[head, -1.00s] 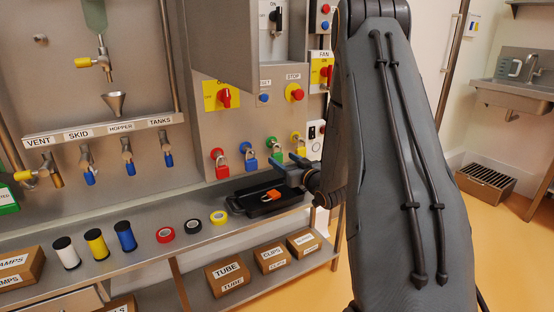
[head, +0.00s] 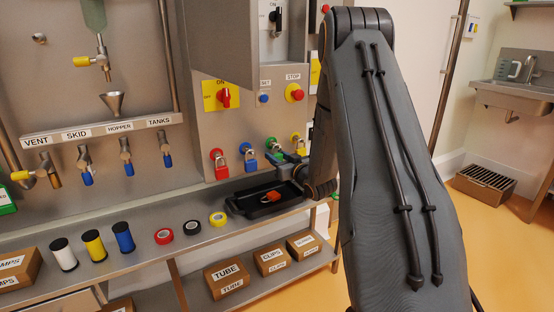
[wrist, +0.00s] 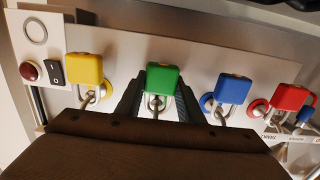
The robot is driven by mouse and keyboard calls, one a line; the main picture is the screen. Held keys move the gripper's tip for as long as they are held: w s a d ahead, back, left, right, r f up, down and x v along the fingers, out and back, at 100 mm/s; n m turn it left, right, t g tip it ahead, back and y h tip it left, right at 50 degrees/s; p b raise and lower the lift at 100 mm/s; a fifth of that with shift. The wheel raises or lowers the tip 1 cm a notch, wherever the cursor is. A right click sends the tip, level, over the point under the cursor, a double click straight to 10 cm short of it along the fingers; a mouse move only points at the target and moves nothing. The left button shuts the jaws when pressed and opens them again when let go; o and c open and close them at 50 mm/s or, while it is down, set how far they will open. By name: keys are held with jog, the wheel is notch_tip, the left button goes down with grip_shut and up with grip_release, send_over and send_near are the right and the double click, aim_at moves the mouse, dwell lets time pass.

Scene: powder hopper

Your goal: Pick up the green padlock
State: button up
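The green padlock (wrist: 162,79) hangs by its shackle from a hook on the panel, in the row of coloured padlocks. In the wrist view it shows between the two dark fingers of my gripper (wrist: 158,92), which are apart with a gap visible on each side. I cannot tell how deep between the fingers it is. In the head view the green padlock (head: 278,155) is partly hidden by my gripper (head: 287,160), which is right at it.
A blue padlock (wrist: 234,88) and a red padlock (wrist: 291,97) hang on one side, a yellow padlock (wrist: 85,68) on the other, all close by. A black tray (head: 240,207) with an orange-red item stands on the ledge below.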

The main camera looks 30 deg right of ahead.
jog(key=shift+r, duration=0.5)
jog(key=s+r+p, duration=0.1)
jog(key=s+p, duration=0.2)
jog(key=s, duration=1.5)
jog(key=shift+d, duration=0.3)
jog(key=shift+r+p, duration=0.35)
jog(key=shift+r, duration=0.1)
jog(key=shift+s, duration=0.1)
jog(key=s+p, duration=0.2)
jog(key=s, duration=0.5)
jog(key=shift+s+d, duration=0.15)
dwell(0.6)
